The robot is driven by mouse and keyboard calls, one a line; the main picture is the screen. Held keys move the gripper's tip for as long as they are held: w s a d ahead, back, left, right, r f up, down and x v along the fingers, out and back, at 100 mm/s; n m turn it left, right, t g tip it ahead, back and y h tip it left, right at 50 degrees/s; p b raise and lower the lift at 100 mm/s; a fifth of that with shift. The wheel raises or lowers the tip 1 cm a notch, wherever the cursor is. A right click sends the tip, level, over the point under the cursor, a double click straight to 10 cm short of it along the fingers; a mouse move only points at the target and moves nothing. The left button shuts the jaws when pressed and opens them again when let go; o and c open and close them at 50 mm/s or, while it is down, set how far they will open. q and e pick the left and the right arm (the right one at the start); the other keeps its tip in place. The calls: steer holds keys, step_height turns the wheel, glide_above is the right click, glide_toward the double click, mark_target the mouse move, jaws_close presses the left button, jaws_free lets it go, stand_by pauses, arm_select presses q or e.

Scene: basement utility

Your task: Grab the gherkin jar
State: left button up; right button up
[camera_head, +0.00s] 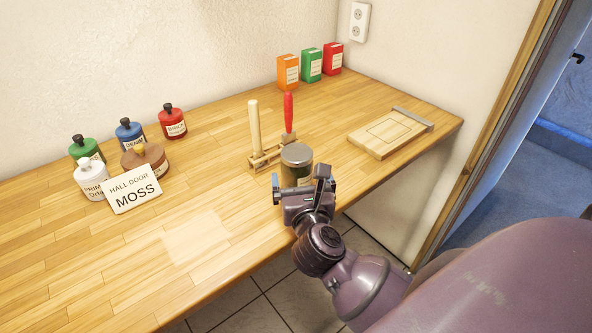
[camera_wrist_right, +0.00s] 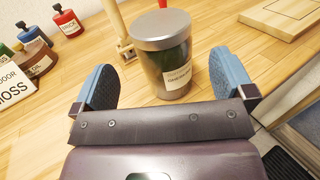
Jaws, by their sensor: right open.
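The gherkin jar (camera_head: 297,164) is a glass jar with a grey metal lid and a pale label, standing upright near the front edge of the wooden worktop. In the right wrist view the jar (camera_wrist_right: 168,58) stands ahead of the palm, between the two blue finger pads but mostly beyond them. My right gripper (camera_head: 303,186) is open at the front side of the jar; its fingers (camera_wrist_right: 165,82) show a gap on each side of the jar. In the head view the gripper hides the jar's lower part. My left gripper is not in view.
A wooden board (camera_head: 385,137) lies to the right. Several small bottles and a "HALL DOOR MOSS" card (camera_head: 134,194) stand at the left. Three boxes (camera_head: 312,65) stand at the back.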

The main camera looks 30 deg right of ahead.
mark_target(297, 160)
steer(key=shift+f+x, duration=0.2)
steer(key=shift+x, duration=1.6)
steer(key=shift+f+x, duration=0.2)
steer(key=shift+x, duration=1.6)
steer(key=shift+s+d, duration=0.1)
steer(key=shift+c, duration=0.3)
steer(key=c, duration=1)
steer(key=shift+c, duration=0.3)
steer(key=shift+r, duration=0.2)
